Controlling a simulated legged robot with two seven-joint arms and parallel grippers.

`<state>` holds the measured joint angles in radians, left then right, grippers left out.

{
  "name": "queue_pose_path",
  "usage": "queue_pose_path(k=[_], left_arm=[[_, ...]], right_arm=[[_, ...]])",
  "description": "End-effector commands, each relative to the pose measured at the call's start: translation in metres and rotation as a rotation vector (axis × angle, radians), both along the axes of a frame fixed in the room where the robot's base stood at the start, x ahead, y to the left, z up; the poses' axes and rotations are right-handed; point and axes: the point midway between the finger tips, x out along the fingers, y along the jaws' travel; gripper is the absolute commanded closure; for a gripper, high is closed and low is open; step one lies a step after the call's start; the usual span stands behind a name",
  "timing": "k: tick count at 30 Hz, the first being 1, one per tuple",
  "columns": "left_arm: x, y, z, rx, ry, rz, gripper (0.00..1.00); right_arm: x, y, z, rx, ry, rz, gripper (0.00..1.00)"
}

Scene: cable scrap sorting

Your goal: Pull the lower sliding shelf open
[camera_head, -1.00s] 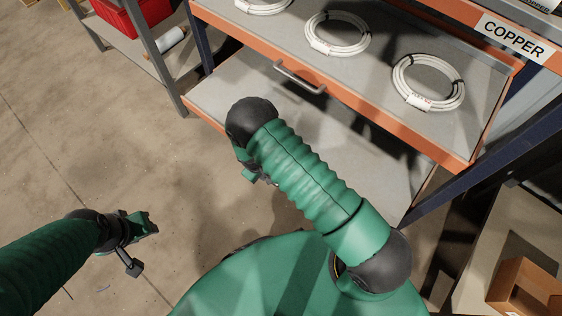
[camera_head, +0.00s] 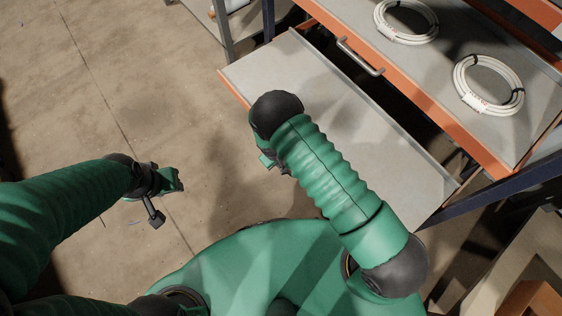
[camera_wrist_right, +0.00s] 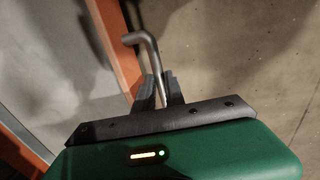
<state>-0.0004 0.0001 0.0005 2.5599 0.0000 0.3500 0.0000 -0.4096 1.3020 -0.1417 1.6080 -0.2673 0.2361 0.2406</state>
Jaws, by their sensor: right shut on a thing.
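The lower sliding shelf (camera_head: 330,105) is a bare grey board with an orange front edge (camera_head: 235,90). It sticks out well past the upper shelf. Its metal handle (camera_wrist_right: 147,48) shows in the right wrist view, standing off the orange edge (camera_wrist_right: 112,45). My right gripper (camera_wrist_right: 158,90) is shut on the handle. In the head view, my right arm hides the handle and most of the right gripper (camera_head: 270,162). My left gripper (camera_head: 176,181) hangs over the floor at the left, away from the shelf; its finger opening is unclear.
The upper shelf (camera_head: 440,75) holds white cable coils, one of them at the right (camera_head: 488,85), and has its own handle (camera_head: 360,57). A brown box (camera_head: 532,300) is at the lower right. The floor (camera_head: 200,90) at the left is clear.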

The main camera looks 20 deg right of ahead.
Motion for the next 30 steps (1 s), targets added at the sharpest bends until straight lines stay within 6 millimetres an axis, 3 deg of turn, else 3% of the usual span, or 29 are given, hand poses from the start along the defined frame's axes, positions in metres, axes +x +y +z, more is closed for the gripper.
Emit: queue_pose_path(k=[1,5,14,17,30], left_arm=[[0.0,0.0,0.0,0.0,0.0,0.0,0.64],[0.0,0.0,0.0,0.0,0.0,0.001,0.64],[0.0,0.0,0.001,0.0,0.0,0.001,0.64],[0.0,0.0,0.006,0.0,0.0,0.001,0.64],[0.0,0.0,0.057,0.0,0.0,0.001,0.64]], right_arm=[[-0.001,0.001,-0.001,0.0,0.002,0.001,0.82],[-0.001,0.001,-0.001,0.001,0.003,0.001,0.65],[-0.001,0.001,0.001,0.001,0.002,0.001,0.64],[-0.001,0.003,0.01,0.001,0.002,0.001,0.64],[-0.009,0.024,0.129,0.001,0.001,0.001,0.64]])
